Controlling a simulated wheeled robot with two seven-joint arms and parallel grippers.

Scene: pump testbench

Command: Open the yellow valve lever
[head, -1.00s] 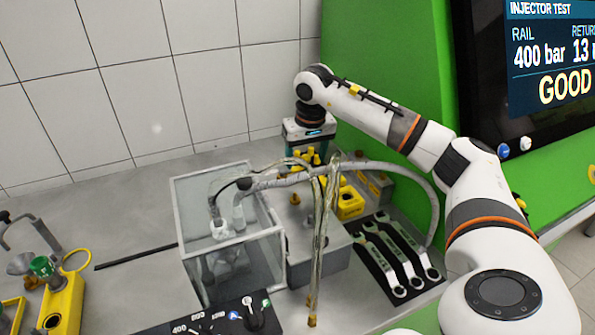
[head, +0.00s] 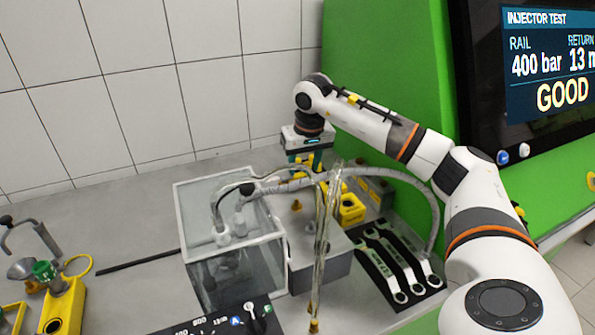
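My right gripper (head: 305,163) points down at the back of the bench, beside the green cabinet. Its teal fingers are small and partly hidden, so I cannot tell whether they are open or shut. Small yellow parts (head: 297,172) show at and just below the fingers. The yellow valve lever seems to be among them, but I cannot make out its shape or angle. I cannot tell whether the fingers touch it. My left gripper is not in view.
A clear tank (head: 228,255) with grey hoses stands left of a grey block (head: 322,268). Clear tubes (head: 322,235) rise in front of the gripper. Wrenches (head: 390,262) lie on a black mat at right. The screen (head: 548,65) reads GOOD. Bare bench lies behind the tank.

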